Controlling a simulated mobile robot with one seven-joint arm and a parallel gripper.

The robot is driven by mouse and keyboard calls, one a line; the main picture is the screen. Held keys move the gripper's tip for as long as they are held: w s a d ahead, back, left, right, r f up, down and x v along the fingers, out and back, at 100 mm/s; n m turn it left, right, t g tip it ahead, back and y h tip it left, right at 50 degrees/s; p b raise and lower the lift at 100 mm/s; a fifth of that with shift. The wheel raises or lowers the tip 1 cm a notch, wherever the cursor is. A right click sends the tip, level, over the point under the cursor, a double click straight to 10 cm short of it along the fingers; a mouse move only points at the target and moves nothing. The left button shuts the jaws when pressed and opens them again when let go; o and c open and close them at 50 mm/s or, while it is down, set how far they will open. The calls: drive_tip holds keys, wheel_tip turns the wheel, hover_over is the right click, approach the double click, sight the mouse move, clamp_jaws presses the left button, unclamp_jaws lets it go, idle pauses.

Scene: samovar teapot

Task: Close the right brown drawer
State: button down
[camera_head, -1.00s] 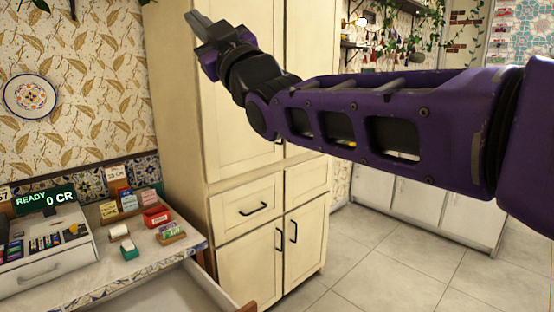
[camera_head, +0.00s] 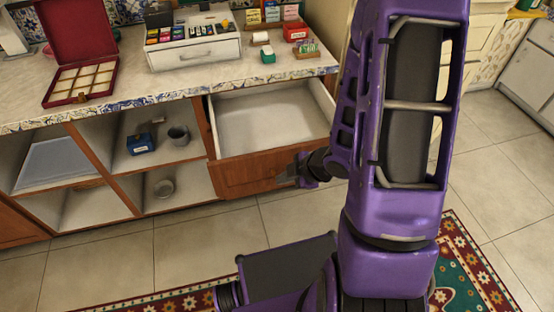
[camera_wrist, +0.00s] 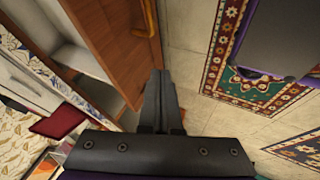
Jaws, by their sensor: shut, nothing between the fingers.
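The right brown drawer (camera_head: 255,174) stands pulled out from under the counter in the head view. Its pale inside is empty, and its brown front faces the floor side. The drawer front also shows in the wrist view (camera_wrist: 118,45), with a yellowish handle (camera_wrist: 149,18) on it. My gripper (camera_head: 288,174) is just in front of the right part of the drawer front. In the wrist view my gripper's fingers (camera_wrist: 160,84) are together and empty, close beside the drawer front. I cannot tell whether they touch it.
The counter (camera_head: 130,90) holds an open red box (camera_head: 80,50), a cash register (camera_head: 193,52) and small items. Open shelves (camera_head: 90,165) left of the drawer hold a blue object (camera_head: 140,143) and cups.

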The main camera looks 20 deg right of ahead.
drive_tip(key=b, duration=0.4)
approach(257, 176)
wheel_tip(257, 176, down, 4)
drive_tip(key=w+a, duration=0.1)
drive_tip(key=a, duration=0.1)
drive_tip(key=shift+w+d, duration=0.1)
drive_tip(key=shift+w, duration=0.45)
